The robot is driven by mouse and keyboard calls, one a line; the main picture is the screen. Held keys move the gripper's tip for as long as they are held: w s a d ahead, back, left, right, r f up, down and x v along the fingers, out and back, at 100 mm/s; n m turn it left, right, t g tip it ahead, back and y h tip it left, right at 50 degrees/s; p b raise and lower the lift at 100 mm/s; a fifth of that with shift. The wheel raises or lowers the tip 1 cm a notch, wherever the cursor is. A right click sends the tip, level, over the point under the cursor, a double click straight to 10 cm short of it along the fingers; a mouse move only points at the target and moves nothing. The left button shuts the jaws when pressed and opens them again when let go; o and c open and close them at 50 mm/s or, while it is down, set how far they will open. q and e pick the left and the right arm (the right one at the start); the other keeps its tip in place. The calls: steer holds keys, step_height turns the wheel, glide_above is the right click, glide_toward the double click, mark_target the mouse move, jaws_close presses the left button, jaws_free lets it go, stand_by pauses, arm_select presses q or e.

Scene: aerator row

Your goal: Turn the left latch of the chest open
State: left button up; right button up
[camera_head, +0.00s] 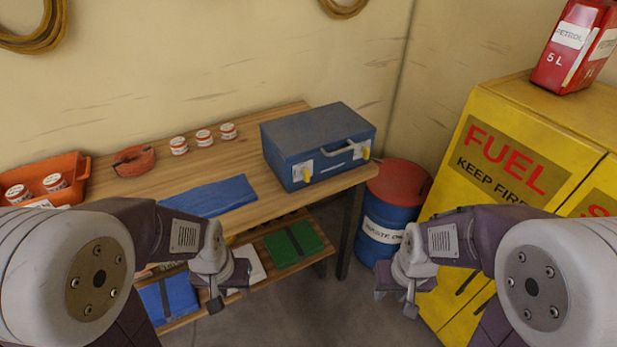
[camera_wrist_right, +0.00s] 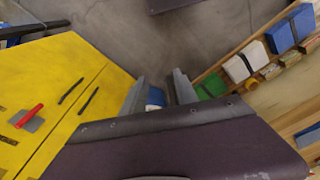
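The chest (camera_head: 300,135) is a blue metal case with a dark grey lid and a grey front handle. It stands shut at the right end of the wooden bench. Its left latch (camera_head: 308,175) has a yellow lever on a pale plate, hanging down the front. The right latch (camera_head: 366,153) looks similar. My left gripper (camera_head: 229,290) is open and empty, low in front of the bench, well short of the chest. My right gripper (camera_head: 395,296) is open and empty, in front of the drum; its spread fingers show in the right wrist view (camera_wrist_right: 160,88).
A blue cloth (camera_head: 212,197), several small cans, a red-orange clamp-like item (camera_head: 134,160) and an orange tray (camera_head: 72,163) lie on the bench (camera_head: 235,155). A waste oil drum (camera_head: 390,220) and a yellow fuel cabinet (camera_head: 500,165) stand right.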

mark_target(308, 175)
steer(key=w+a+r+n+t+y+b, duration=0.1)
steer(key=w+a+r+t+b, duration=0.2)
steer(key=w, duration=0.5)
steer(key=w+r+t+y+b, duration=0.1)
steer(key=w+r+t+b, duration=0.2)
steer(key=w+t, duration=0.35)
steer(key=w+a+r+n+t+y+b, duration=0.1)
steer(key=w+a+r+t+b, duration=0.2)
steer(key=w, duration=0.6)
steer(key=w+a+f+n+t+y+b, duration=0.1)
steer(key=a+f+n+y+b, duration=0.2)
steer(key=b, duration=0.5)
steer(key=w+a+f+n+t+y+b, duration=0.1)
steer(key=w+a+f+y+b, duration=0.15)
steer(key=a+b, duration=0.4)
steer(key=x, duration=0.2)
steer(key=b+x, duration=0.1)
steer(key=x, duration=0.4)
steer(key=shift+w+a+r, duration=0.15)
steer(key=shift+w+r, duration=0.2)
steer(key=shift+w, duration=0.05)
jaws_close()
